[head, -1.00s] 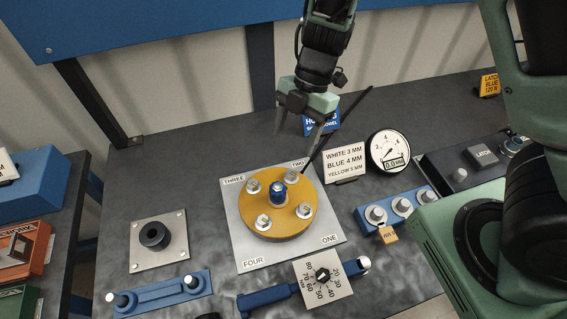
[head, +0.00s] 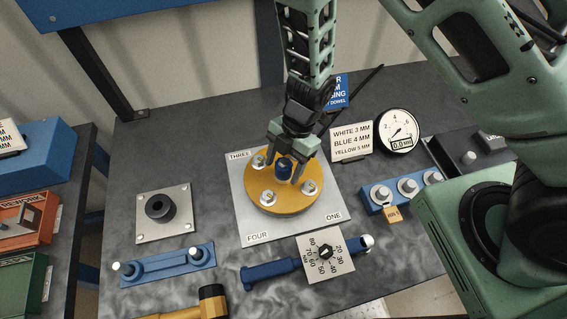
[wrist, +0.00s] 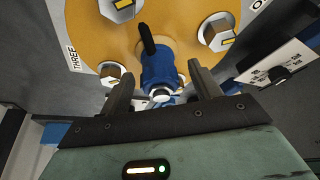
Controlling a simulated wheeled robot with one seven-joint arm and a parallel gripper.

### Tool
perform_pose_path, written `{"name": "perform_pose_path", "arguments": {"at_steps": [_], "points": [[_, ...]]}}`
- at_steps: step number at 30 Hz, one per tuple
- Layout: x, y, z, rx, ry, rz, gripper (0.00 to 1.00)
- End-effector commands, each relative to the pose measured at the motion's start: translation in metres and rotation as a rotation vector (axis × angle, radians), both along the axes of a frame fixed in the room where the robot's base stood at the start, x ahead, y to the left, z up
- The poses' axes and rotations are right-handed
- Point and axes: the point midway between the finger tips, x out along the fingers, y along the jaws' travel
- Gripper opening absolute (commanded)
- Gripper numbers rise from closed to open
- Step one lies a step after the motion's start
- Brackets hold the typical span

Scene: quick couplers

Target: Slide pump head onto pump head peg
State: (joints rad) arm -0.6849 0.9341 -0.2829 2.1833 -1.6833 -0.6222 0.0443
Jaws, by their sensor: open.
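A round yellow-orange disc (head: 262,191), probably the pump head, sits on a square grey plate (head: 246,216) with corner labels such as THREE, FOUR and ONE. Several hex fasteners are around its face. A blue cylindrical knob (head: 284,168) stands at its centre and also shows in the wrist view (wrist: 160,70), with a dark bar beside it. My gripper (head: 282,174) is low over the disc. In the wrist view its open fingers (wrist: 161,88) are on either side of the knob; contact is not clear. I cannot tell which part is the pump head peg.
A black collar (head: 158,207) on a metal plate and a blue bar (head: 168,264) with two pins are at left. A mallet (head: 212,303) and a blue-handled dial tool (head: 272,272) lie in front. A sign (head: 350,143), gauge (head: 398,130) and blue block (head: 379,208) stand right.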

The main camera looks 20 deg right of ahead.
Motion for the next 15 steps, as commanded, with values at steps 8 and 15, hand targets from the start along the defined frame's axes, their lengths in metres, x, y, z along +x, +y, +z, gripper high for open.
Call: {"name": "perform_pose_path", "arguments": {"at_steps": [8, 15], "points": [[-0.0005, 0.0008, -0.0022, 0.000, 0.000, 0.000, 0.63], [-0.0005, 0.0008, -0.0020, 0.000, 0.000, 0.000, 0.13]]}}
